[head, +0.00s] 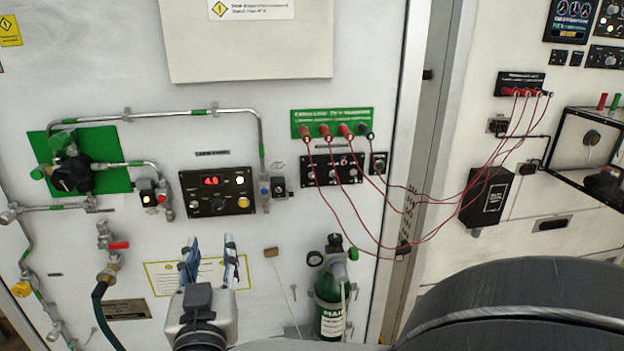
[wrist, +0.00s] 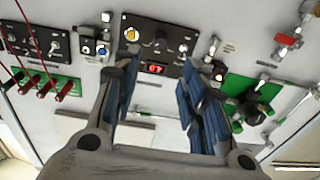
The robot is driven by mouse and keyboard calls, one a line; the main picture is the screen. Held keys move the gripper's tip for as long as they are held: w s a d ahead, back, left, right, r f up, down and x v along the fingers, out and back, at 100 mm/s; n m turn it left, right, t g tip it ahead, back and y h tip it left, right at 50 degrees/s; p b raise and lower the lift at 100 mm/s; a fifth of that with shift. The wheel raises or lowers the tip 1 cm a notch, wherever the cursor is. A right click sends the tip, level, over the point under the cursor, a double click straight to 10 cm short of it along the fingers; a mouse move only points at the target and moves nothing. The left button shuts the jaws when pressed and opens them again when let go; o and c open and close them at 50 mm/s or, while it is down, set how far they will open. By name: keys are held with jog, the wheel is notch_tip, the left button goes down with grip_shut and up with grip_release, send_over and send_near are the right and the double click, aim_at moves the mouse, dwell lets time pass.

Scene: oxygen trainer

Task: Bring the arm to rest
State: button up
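My gripper (head: 211,256) points up toward the wall panel in the head view, with its two blue-padded fingers spread apart and nothing between them. It sits below the black control box with the red display (head: 211,190). In the wrist view, my gripper (wrist: 156,75) also shows a clear gap between its fingers, with the same control box (wrist: 157,48) beyond the tips. I see no contact between the fingers and the panel, but the exact distance is hard to tell. Part of my arm fills the lower right of the head view.
A green oxygen bottle (head: 330,300) stands right of my gripper. A valve with a red handle (head: 117,245) and dark hose is to the left. Red cables (head: 345,215) hang from the green terminal strip (head: 332,122) across the door gap to the right wall.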

jog(key=d+g, duration=0.6)
jog(key=d, duration=0.6)
jog(key=s+d+f+m+g+h, duration=0.1)
jog(key=s+d+f+g+h, duration=0.1)
jog(key=s+d, duration=0.7)
jog(key=s+d+f+m+g+h, duration=0.2)
jog(key=s+d+f+g, duration=0.3)
jog(key=s+d, duration=0.5)
jog(key=d+f+h, duration=0.1)
jog(key=d, duration=0.2)
jog(key=shift+d, duration=0.3)
